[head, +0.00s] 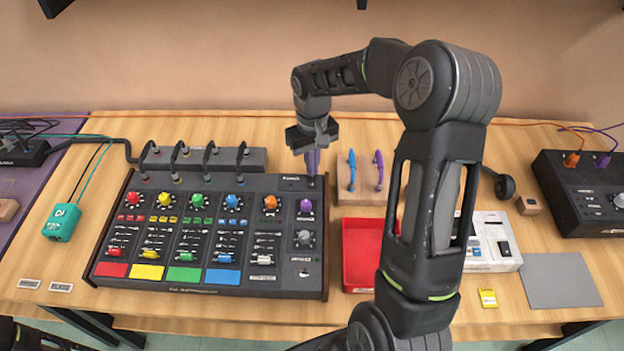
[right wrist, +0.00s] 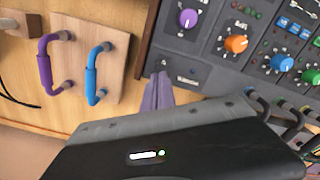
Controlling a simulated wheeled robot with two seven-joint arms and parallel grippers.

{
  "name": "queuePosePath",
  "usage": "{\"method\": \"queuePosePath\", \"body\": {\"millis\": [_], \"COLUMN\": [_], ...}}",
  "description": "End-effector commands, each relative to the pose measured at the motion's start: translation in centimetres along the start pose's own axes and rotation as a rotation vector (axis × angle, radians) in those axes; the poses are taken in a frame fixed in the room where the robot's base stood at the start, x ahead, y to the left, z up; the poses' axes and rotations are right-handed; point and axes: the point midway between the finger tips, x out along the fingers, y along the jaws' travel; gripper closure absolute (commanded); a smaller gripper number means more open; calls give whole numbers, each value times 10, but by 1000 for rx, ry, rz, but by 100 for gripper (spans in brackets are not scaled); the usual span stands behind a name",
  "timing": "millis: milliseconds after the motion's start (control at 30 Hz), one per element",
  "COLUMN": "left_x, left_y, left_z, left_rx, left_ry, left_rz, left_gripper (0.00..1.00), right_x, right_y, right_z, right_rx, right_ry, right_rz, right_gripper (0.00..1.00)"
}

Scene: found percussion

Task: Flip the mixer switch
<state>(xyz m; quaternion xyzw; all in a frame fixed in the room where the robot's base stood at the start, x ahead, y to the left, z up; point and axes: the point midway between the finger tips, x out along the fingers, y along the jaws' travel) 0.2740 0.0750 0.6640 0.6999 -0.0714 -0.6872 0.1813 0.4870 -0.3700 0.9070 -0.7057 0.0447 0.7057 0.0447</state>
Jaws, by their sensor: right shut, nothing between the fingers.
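The black mixer (head: 262,215) lies on the table left of centre, with colored knobs, sliders and pads. Its upper right corner, by a small pale label, is under my right gripper (head: 312,172). In the right wrist view, the purple fingers (right wrist: 158,93) are closed together and empty, pointing at this corner of the mixer panel (right wrist: 205,62). My left gripper is not visible.
A wooden board (head: 362,192) with blue and purple handles stands right of the mixer. A red tray (head: 362,275) is in front of it. Cables arch over the mixer's back edge from a black bar (head: 215,160). My right arm covers part of the right side.

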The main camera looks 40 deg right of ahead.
Motion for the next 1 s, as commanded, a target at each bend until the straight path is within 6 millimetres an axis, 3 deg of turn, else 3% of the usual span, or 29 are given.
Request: {"method": "queuePosePath", "body": {"millis": [1000], "left_x": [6], "left_y": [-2], "left_z": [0], "left_rx": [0], "left_ry": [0], "left_rz": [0], "left_gripper": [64], "right_x": [8], "right_y": [0], "right_z": [0], "right_rx": [0], "right_ry": [-1], "right_rz": [0], "right_gripper": [100]}}
